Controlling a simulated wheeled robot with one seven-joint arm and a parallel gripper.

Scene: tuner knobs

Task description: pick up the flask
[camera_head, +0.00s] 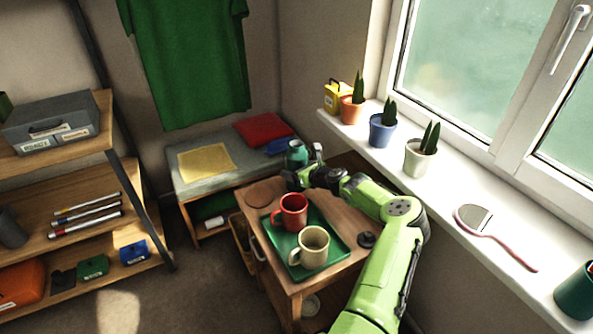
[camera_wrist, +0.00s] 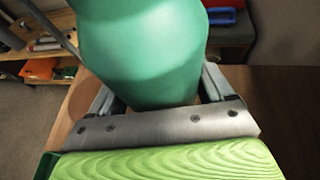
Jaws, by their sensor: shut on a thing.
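The flask (camera_head: 297,153) is teal-green and stands out at the far end of the small wooden table (camera_head: 284,272). My gripper (camera_head: 292,180) is at the flask, with its lower part hidden behind my gripper and wrist. In the wrist view the flask (camera_wrist: 145,45) fills the upper middle, between the two fingers of my gripper (camera_wrist: 160,95), which is shut on it. I cannot tell whether the flask's base touches the table.
A green tray (camera_head: 335,243) on the table holds a red mug (camera_head: 291,212) and a cream mug (camera_head: 312,246). A round brown coaster (camera_head: 262,194) lies behind them. The windowsill (camera_head: 490,215) at right carries potted plants and a pink hand mirror (camera_head: 474,218). A bench stands behind.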

